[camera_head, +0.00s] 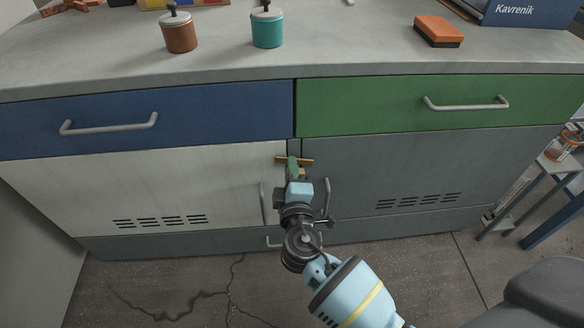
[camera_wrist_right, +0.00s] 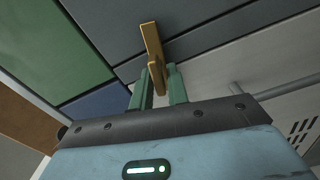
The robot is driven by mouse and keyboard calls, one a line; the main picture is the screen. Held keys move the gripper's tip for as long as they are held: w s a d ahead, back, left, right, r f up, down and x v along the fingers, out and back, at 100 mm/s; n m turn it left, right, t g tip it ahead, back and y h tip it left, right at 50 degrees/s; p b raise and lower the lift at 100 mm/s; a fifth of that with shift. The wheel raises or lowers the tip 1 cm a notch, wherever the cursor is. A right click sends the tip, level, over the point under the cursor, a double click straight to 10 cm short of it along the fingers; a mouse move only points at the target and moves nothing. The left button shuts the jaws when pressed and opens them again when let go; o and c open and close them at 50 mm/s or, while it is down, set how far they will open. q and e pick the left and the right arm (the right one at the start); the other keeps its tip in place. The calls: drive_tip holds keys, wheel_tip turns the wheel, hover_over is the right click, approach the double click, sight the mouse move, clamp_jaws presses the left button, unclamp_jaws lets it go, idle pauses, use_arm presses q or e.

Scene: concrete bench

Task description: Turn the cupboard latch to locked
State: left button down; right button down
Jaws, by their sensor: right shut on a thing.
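The brass latch (camera_head: 308,161) sits at the top of the seam between the two cupboard doors, just under the drawers. In the head view its bar lies roughly level, showing on both sides of the gripper. My right gripper (camera_head: 293,168) reaches up to it from below, its green fingers shut on it. In the right wrist view the brass latch (camera_wrist_right: 152,42) stands out from the cupboard front, and the right gripper's fingers (camera_wrist_right: 160,88) are on either side of its near part. The fingers hide part of the latch. My left gripper is not in view.
The white left door (camera_head: 150,185) and grey right door (camera_head: 400,170) look closed, with handles beside my right gripper. Above are a blue drawer (camera_head: 200,120) and a green drawer (camera_head: 400,108). Two lidded jars and an orange sponge (camera_head: 438,30) stand on the bench top. A side rack is at right.

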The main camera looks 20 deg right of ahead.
drive_tip(key=shift+f+n, duration=0.1)
drive_tip(key=shift+n, duration=1.1)
drive_tip(key=shift+p, duration=0.3)
drive_tip(key=c, duration=1.5)
unclamp_jaws()
drive_tip(key=shift+s, duration=0.1)
drive_tip(key=p+v, duration=0.1)
drive_tip(key=v, duration=0.6)
drive_tip(key=shift+s+a, duration=0.15)
drive_tip(key=shift+s, duration=0.2)
